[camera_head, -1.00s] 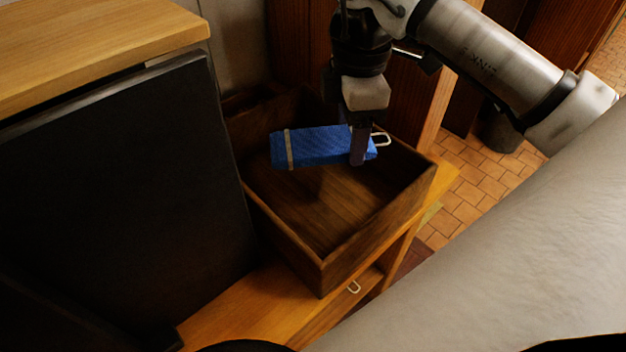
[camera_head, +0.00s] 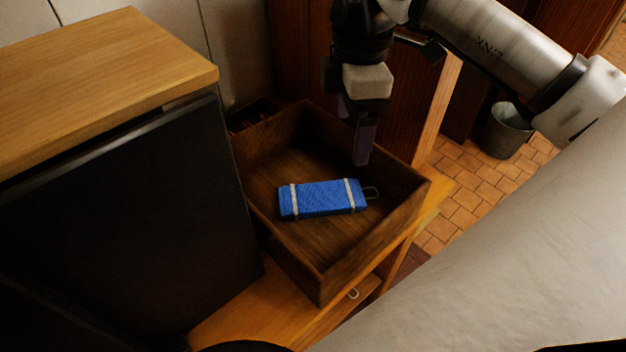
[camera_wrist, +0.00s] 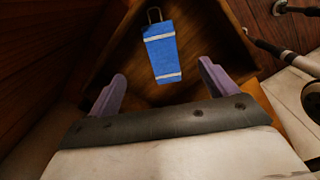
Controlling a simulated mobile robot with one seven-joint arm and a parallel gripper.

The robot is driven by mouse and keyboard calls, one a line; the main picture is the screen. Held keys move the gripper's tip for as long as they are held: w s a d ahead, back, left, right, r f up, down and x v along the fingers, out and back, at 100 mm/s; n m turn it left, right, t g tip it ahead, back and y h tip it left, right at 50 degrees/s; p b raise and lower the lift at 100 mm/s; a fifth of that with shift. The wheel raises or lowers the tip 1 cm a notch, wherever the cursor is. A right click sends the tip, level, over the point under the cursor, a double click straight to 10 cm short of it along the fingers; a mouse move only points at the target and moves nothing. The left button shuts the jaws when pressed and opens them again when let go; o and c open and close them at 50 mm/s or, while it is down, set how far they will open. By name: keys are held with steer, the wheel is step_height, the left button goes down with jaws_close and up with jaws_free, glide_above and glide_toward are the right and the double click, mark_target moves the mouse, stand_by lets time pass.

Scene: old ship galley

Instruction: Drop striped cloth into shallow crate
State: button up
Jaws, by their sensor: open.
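The striped cloth (camera_head: 322,199) is a folded blue pad with pale bands near its ends and a small loop at its right end. It lies flat on the floor of the shallow crate (camera_head: 375,241), a dark brown wooden box with an open top. In the wrist view the cloth (camera_wrist: 161,52) lies beyond the fingertips, with its loop at the far end. My gripper (camera_head: 358,150) is above the crate, apart from the cloth. Its two purple fingers are spread with nothing between them in the wrist view (camera_wrist: 162,88).
The crate stands on a wooden shelf (camera_head: 243,313). A large dark panel (camera_head: 120,220) under a wooden top (camera_head: 100,75) stands close on its left. A metal bucket (camera_head: 507,130) stands on the tiled floor (camera_head: 468,190) at the right.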

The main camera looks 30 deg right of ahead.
step_height(320, 180, up, 9)
steer(key=p, duration=0.5)
steer(key=shift+f, duration=0.15)
